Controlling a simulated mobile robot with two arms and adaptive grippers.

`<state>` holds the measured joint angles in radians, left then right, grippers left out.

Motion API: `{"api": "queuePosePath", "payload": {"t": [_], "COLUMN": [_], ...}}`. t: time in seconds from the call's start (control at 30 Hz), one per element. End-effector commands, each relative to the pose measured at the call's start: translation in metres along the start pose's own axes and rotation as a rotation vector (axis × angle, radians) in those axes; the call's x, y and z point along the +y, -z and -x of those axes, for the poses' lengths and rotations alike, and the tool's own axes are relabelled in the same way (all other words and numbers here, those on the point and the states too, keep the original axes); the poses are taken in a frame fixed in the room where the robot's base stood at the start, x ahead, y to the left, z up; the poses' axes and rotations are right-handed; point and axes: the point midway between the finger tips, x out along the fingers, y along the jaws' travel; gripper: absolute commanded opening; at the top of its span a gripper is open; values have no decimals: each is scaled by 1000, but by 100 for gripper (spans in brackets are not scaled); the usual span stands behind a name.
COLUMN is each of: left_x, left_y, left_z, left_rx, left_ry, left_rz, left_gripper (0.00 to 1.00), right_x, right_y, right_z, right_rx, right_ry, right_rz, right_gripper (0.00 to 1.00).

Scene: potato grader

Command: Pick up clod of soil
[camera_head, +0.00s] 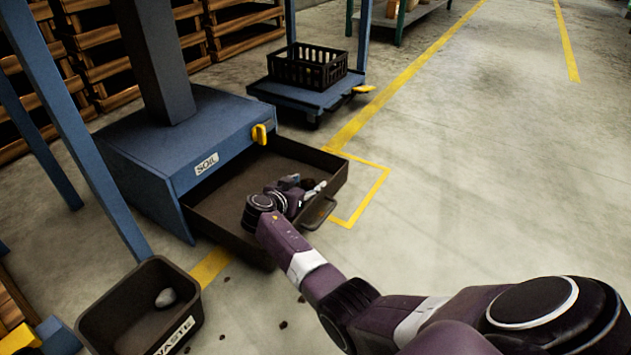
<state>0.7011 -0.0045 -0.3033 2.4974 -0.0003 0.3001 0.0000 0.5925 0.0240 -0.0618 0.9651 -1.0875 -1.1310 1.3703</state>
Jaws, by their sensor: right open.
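I cannot make out a clod of soil for certain; my right gripper may hide one. My right arm reaches in from the lower right, and my right gripper (312,188) is over the open drawer (230,195) of the blue cabinet marked SOIL (207,163). The gripper is open. Its fingers are small and partly hidden by the wrist, so I cannot tell whether they touch anything. The visible part of the drawer floor looks brown and bare. My left gripper is not in view.
A dark bin marked WASTE (117,296), at the lower left, holds a grey lump (166,298). Small dark crumbs (283,325) lie on the floor. A black crate (307,66) sits on a blue cart (318,98) behind. Open floor lies right.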

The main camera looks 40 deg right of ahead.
Motion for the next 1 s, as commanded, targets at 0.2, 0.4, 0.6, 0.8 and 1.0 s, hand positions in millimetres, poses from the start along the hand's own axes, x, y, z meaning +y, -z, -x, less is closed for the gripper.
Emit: {"api": "queuePosePath", "payload": {"t": [0.2, 0.4, 0.6, 0.8, 1.0], "left_x": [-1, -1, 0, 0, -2], "left_y": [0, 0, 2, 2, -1], "left_z": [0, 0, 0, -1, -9], "left_rx": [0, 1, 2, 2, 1], "left_ry": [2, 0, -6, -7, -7], "left_rz": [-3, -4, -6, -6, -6], "left_gripper": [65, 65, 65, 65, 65], "right_x": [0, 0, 0, 0, 0], "right_y": [0, 0, 1, 2, 12], "right_z": [0, 0, 0, 0, 5], "right_rx": [0, 0, 1, 1, 1], "right_ry": [1, 1, 1, 1, 1], "right_rz": [0, 0, 0, 0, -1], "right_gripper": [49, 27, 10, 10, 10]}}
